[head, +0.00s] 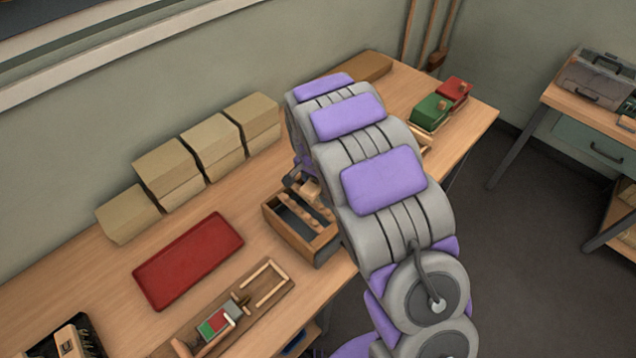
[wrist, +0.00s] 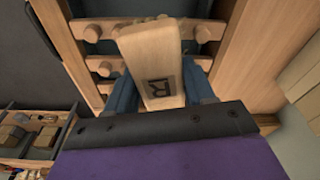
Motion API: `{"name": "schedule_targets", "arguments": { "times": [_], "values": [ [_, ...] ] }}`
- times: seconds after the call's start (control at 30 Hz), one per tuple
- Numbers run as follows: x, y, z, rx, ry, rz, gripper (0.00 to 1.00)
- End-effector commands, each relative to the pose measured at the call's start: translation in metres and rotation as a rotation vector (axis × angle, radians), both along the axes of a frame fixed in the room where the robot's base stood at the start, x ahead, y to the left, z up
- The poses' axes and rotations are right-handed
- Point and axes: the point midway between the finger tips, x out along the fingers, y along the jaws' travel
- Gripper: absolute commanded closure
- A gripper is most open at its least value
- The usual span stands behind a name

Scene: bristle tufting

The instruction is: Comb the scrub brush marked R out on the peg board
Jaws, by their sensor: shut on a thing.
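The scrub brush marked R (wrist: 155,55) is a pale wooden block with a dark R on its face, seen in the wrist view. My gripper (wrist: 160,92) is shut on it, with a blue finger on each side. The peg board (head: 279,230) is a wooden-framed box with a dark bed and rows of round wooden pegs on the bench. In the wrist view its pegs (wrist: 92,33) show on both sides of the brush. The brush is over the pegs; its bristles are hidden, so I cannot tell whether they touch. In the head view my arm hides most of the gripper.
A red mat (head: 188,262) lies left of the peg board. Several tan blocks (head: 165,170) line the wall. A wooden fixture (head: 270,285) with a red and green card sits in front. A green box (head: 431,111) and a red box (head: 455,90) stand at the far right end.

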Motion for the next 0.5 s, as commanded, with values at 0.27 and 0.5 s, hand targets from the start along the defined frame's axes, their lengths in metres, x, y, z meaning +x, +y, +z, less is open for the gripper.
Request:
{"name": "schedule_targets", "arguments": {
  "times": [0.27,0.5],
  "values": [
    [0.014,0.018,-0.001,-0.003,0.001,0.000,0.71],
    [0.015,0.019,-0.002,-0.002,0.000,0.000,0.71]
  ]
}}
